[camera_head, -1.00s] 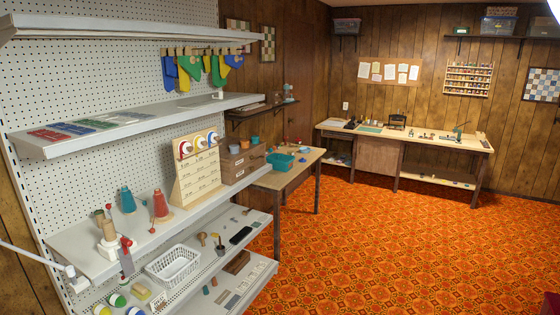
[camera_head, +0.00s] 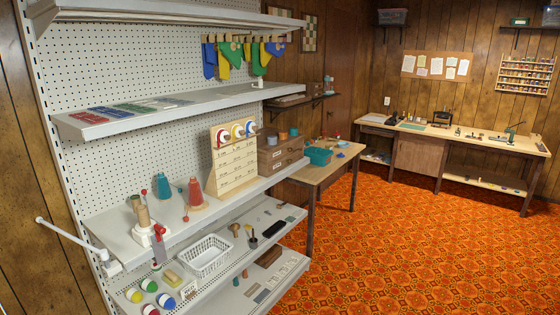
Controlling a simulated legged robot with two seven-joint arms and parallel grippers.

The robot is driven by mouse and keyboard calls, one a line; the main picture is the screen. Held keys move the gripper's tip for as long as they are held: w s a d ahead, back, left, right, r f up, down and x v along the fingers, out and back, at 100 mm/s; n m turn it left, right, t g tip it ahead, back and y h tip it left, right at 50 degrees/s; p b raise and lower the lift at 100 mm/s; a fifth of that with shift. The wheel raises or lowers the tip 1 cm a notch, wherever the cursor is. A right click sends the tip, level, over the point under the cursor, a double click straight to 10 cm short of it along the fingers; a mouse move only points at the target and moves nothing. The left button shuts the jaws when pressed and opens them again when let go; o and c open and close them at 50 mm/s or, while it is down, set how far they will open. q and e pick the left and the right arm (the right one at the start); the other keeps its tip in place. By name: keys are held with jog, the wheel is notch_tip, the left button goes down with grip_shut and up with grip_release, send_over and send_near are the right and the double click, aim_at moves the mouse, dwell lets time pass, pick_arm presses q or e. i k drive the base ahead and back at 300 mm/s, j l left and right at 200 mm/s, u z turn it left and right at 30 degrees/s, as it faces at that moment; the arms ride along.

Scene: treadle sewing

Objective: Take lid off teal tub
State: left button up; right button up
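A teal tub (camera_head: 318,156) stands on a small wooden table (camera_head: 338,166) beyond the right end of the shelving. It is small in view, and I cannot tell whether a lid sits on it. Some small coloured items lie on the table just behind and right of it. Neither of my grippers shows in the head view.
A white pegboard shelf unit (camera_head: 180,108) fills the left side, with a white basket (camera_head: 206,256), thread cones and a spool rack (camera_head: 232,160) on it. A long workbench (camera_head: 460,143) stands along the back wall. The orange patterned floor (camera_head: 400,250) is clear on the right.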

aim_at(320, 152)
jog(key=i+l+u, duration=0.2)
jog(key=i+l, duration=0.2)
jog(key=i, duration=0.15)
jog(key=i+l+u, duration=0.2)
jog(key=i+l, duration=0.3)
jog(key=i+l+u, duration=0.2)
jog(key=i+l, duration=0.3)
jog(key=i+l+u, duration=0.2)
jog(key=i+l, duration=0.2)
jog(key=l, duration=0.3)
